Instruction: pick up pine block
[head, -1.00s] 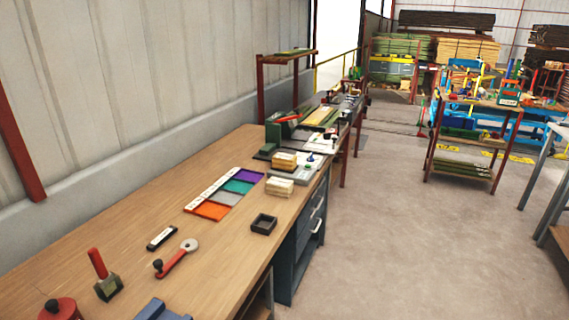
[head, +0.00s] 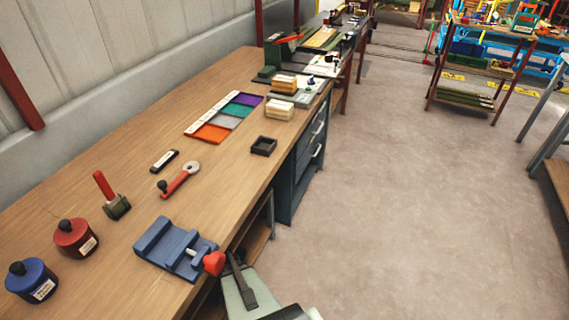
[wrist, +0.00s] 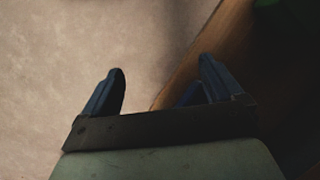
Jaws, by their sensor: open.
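Two wooden blocks lie on the far right part of the workbench in the head view. One is a pale cream block (head: 279,108) near the front edge. The other is a more golden block (head: 284,83) just behind it. I cannot tell for sure which one is pine. My gripper (head: 237,265) is at the bottom of the head view, beside the bench's front edge and well apart from both blocks. In the wrist view my gripper (wrist: 162,70) is open with nothing between its two dark fingers. Neither block shows in the wrist view.
A blue vise (head: 175,247) with a red knob sits on the bench (head: 75,175) close to my gripper. A small black tray (head: 263,146) and a coloured sorting board (head: 212,133) lie short of the blocks.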

